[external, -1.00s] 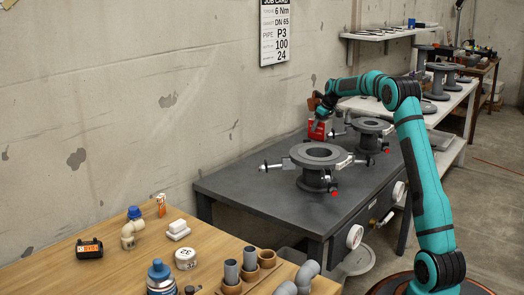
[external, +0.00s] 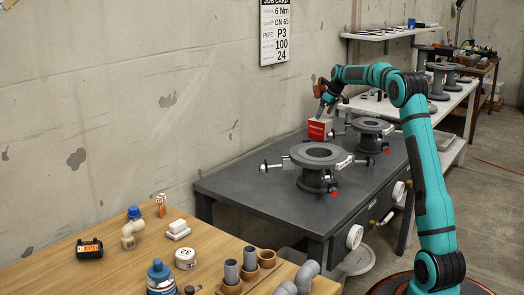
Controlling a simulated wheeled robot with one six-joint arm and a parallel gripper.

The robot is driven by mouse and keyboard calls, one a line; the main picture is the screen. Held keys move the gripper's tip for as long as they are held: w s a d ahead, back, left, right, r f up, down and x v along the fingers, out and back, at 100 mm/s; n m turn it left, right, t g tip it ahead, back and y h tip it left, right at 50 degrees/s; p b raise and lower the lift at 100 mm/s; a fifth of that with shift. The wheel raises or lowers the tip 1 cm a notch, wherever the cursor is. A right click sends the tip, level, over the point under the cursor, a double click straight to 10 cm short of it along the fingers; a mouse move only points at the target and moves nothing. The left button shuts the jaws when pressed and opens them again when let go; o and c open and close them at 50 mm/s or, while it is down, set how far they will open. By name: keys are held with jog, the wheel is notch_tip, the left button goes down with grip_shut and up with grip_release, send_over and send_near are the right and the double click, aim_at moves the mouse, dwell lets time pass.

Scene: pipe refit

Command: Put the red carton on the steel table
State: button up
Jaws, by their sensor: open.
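The red carton (external: 319,129) stands upright on the dark steel table (external: 245,190), near its back edge by the wall. My gripper (external: 322,108) is open just above the carton, pointing down. The fingertips are small here, and I cannot tell whether they touch the carton's top.
Two flanged pipe fittings, one nearer (external: 318,170) and one farther (external: 371,135), stand on the steel table with clamps around them. A wooden bench (external: 100,262) with pipe parts is in front. The table's left part is clear. A concrete wall (external: 150,100) runs behind.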

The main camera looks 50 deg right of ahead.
jog(key=shift+v, duration=2.25)
jog(key=shift+a+r, duration=0.3)
jog(key=s+a+r+t+h, duration=0.1)
jog(key=s+a+r+t, duration=0.1)
jog(key=s+a+r, duration=0.65)
jog(key=s+a+r+t+h, duration=0.1)
jog(key=a+r, duration=0.4)
jog(key=a, duration=0.9)
jog(key=s+a+r+t, duration=0.2)
jog(key=s+a+r, duration=0.35)
jog(key=a, duration=0.55)
jog(key=s+a+t, duration=0.2)
jog(key=s+a, duration=0.4)
jog(key=s, duration=0.3)
jog(key=s+a+t+y, duration=0.1)
jog(key=s+a+t, duration=0.2)
jog(key=s+a, duration=0.4)
jog(key=s+a+t+y, duration=0.1)
jog(key=s+a+t, duration=0.1)
jog(key=s+a, duration=0.5)
jog(key=s, duration=0.5)
jog(key=shift+s+t, duration=0.4)
jog(key=shift+o, duration=1.1)
